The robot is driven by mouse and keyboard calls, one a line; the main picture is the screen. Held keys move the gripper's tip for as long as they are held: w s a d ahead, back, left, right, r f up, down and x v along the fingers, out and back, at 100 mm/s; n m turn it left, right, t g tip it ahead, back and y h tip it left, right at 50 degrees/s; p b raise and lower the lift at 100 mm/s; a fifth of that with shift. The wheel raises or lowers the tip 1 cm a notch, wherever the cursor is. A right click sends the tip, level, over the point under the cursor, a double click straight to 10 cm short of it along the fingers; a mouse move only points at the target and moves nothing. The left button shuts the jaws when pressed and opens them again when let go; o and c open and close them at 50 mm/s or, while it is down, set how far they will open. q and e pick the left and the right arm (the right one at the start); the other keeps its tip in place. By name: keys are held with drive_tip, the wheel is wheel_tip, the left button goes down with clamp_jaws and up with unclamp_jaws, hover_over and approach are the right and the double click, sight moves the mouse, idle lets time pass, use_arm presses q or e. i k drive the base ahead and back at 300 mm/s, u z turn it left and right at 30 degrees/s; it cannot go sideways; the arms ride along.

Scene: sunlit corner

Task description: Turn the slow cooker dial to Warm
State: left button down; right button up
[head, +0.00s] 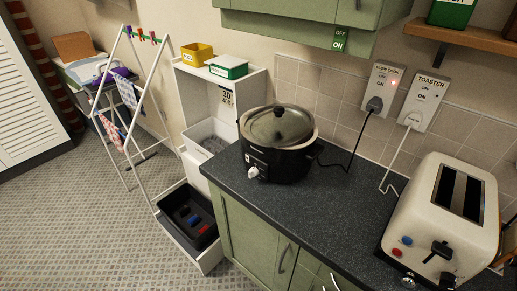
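The slow cooker (283,160) stands on the left end of the dark worktop in the head view. It has a black body, a pale metal rim and a lid (279,126) with a black knob, and the lid is on. Its white dial (252,172) is on the front, at the lower left of the body. The dial's pointer and the setting marks are too small to read. Neither of my grippers shows in this view, and nothing touches the dial.
A cream toaster (445,215) stands at the right of the worktop (330,215). Wall sockets for the slow cooker (380,88), with a red light lit, and the toaster (424,101) are behind. Green cupboards (255,240) are below. A drying rack (148,115) stands left.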

sight(254, 172)
drive_tip(key=z, duration=1.15)
drive_tip(key=k, duration=0.45)
drive_tip(key=z, duration=0.1)
